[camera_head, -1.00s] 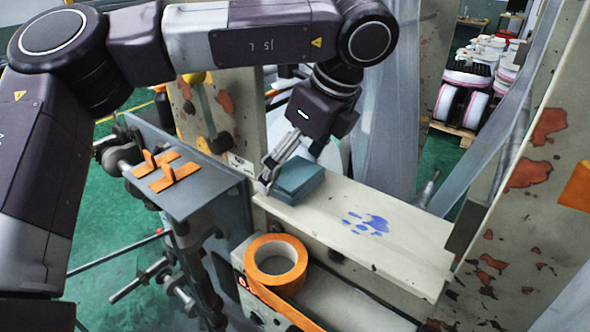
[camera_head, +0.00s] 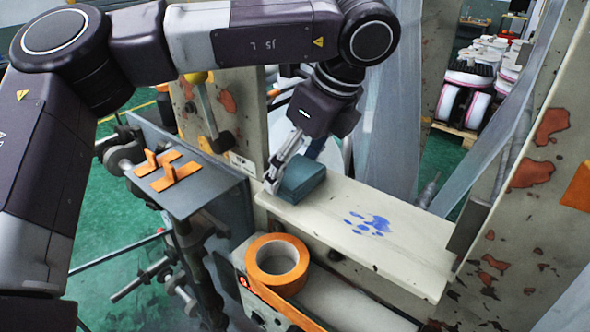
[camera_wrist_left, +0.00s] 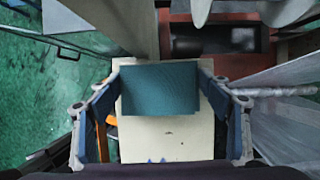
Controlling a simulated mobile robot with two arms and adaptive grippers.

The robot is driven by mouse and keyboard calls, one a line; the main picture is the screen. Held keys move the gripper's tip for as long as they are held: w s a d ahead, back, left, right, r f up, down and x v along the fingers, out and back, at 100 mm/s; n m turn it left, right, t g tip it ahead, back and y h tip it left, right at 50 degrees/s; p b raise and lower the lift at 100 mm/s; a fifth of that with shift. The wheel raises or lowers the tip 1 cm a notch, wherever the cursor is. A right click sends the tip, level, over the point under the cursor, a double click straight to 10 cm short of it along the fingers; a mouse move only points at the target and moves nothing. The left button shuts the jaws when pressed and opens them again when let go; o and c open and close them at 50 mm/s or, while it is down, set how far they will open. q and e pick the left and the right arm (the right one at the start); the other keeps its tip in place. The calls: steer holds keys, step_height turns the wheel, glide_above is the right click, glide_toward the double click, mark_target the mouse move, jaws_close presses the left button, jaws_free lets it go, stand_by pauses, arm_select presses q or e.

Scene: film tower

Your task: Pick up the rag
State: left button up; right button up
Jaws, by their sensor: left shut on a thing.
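The rag (camera_head: 302,181) is a folded teal block on the left end of the cream beam (camera_head: 410,246) in the head view. My left gripper (camera_head: 285,178) reaches down to it and is shut on it. In the left wrist view the rag (camera_wrist_left: 160,88) lies between the two fingers of my left gripper (camera_wrist_left: 160,100), with a finger close to each side. The rag appears to rest on or just above the beam; I cannot tell which. My right gripper is not in view.
Blue ink spots (camera_head: 368,223) mark the beam right of the rag. An orange tape roll (camera_head: 277,263) sits in front, below the beam. A grey plate (camera_head: 190,190) with orange clips (camera_head: 172,175) stands at left. Clear film (camera_head: 500,150) hangs at right.

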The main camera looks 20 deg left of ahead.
arm_select(q)
steer(key=shift+r+b, duration=0.5)
steer(key=shift+r, duration=0.1)
steer(key=shift+s+a+r+b, duration=0.1)
steer(key=shift+s+r+b, duration=0.2)
steer(key=shift+r+b, duration=0.5)
steer(key=s+a+b, duration=0.2)
steer(key=s+a, duration=0.1)
steer(key=s, duration=0.5)
steer(key=s+a+b, duration=0.2)
steer(key=s+a, duration=0.1)
steer(key=s, duration=0.5)
steer(key=shift+s+r+b, duration=0.2)
steer(key=shift+b, duration=0.15)
steer(key=o, duration=0.5)
steer(key=c, duration=0.4)
steer(key=shift+d, duration=0.1)
